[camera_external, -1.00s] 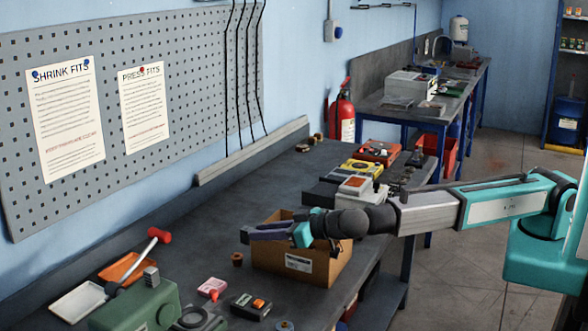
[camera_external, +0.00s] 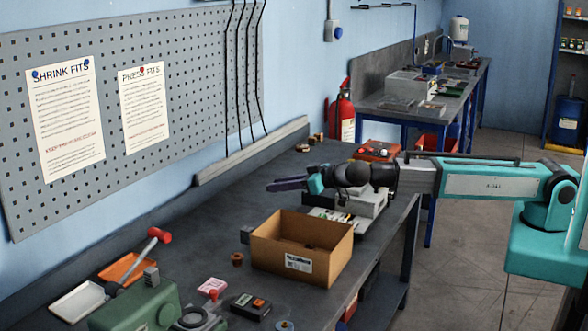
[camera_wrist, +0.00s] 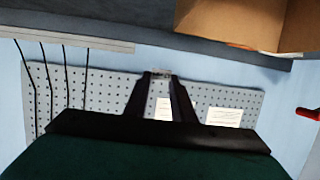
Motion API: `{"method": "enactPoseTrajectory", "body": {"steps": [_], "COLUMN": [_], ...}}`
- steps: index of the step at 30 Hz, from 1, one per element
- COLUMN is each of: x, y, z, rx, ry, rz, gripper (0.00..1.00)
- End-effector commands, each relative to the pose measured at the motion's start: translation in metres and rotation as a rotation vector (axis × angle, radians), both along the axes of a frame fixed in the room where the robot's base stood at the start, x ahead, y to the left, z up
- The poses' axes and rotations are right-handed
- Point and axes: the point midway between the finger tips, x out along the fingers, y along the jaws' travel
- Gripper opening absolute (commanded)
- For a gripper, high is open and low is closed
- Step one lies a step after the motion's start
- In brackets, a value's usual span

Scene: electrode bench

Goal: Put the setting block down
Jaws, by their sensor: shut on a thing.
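My gripper (camera_external: 272,186) is in the air over the bench, beyond and above the open cardboard box, with its dark fingers pointing left. In the wrist view its fingers (camera_wrist: 160,78) are close together, with a small pale grey piece (camera_wrist: 161,75) between the tips. I take this piece to be the setting block; its shape is hard to make out against the pegboard. In the outside view the held piece is too small to tell from the fingers.
The cardboard box (camera_external: 323,270) stands on the bench (camera_external: 215,225); a small dark block (camera_external: 246,235) is at its left. Instruments (camera_external: 372,203) stand under and behind my wrist.

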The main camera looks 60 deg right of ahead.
Motion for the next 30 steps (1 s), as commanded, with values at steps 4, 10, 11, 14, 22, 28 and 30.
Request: {"method": "enactPoseTrajectory", "body": {"steps": [4,10,11,14,22,28,30], "x": [0.004,0.007,0.007,0.007,0.002,-0.006,-0.009], "y": [-0.043,-0.095,-0.103,-0.129,-0.199,-0.249,-0.264], "z": [0.013,0.029,0.032,0.041,0.070,0.094,0.100], "rx": [0.002,0.002,0.002,0.002,0.002,0.002,0.002], "ry": [-0.002,-0.002,-0.002,-0.004,-0.004,-0.004,-0.003], "rz": [-0.008,-0.016,-0.017,-0.023,-0.046,-0.070,-0.077], "gripper": [0.00,0.00,0.00,0.00,0.00,0.00,0.00]}}
